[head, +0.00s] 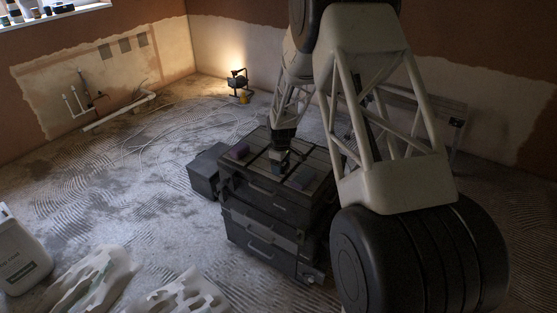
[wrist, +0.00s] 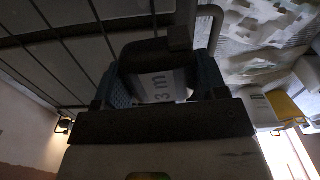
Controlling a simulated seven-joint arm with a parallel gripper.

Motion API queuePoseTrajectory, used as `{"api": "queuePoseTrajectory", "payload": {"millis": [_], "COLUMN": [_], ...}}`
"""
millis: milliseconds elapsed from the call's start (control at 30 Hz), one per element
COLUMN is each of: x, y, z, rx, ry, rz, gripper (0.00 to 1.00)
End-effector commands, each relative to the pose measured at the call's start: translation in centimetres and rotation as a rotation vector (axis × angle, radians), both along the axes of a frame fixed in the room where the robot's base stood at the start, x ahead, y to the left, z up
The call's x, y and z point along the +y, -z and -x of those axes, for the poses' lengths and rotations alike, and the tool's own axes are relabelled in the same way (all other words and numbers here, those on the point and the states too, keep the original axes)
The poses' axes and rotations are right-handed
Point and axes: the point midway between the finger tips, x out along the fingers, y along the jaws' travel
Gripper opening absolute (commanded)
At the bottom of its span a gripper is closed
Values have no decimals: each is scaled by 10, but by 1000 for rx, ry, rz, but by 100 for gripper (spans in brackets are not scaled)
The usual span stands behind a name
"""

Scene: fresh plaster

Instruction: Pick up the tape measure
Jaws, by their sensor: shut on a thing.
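The tape measure (wrist: 163,86) shows in the wrist view as a dark body with a pale label marked "3 m". It sits between the blue-padded fingers of my gripper (wrist: 163,92), which is shut on it. In the head view my gripper (head: 279,155) is small and points down over the top of the dark tool chest (head: 262,243). The tape measure is mostly hidden by the fingers there. I cannot tell whether it touches the chest top or hangs just above it.
A dark box (head: 206,172) stands left of the chest. A lit work lamp (head: 237,80) stands by the back wall. A white container (head: 20,252) stands front left.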

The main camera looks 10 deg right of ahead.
Motion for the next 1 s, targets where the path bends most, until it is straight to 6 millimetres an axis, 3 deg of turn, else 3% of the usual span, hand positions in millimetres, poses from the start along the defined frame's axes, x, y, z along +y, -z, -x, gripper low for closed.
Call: {"api": "queuePoseTrajectory", "payload": {"millis": [333,1000], "x": [1,1], "y": [-3,-3], "z": [31,36], "rx": [1,0], "ry": [0,0], "rz": [-1,0], "gripper": [36,36]}}
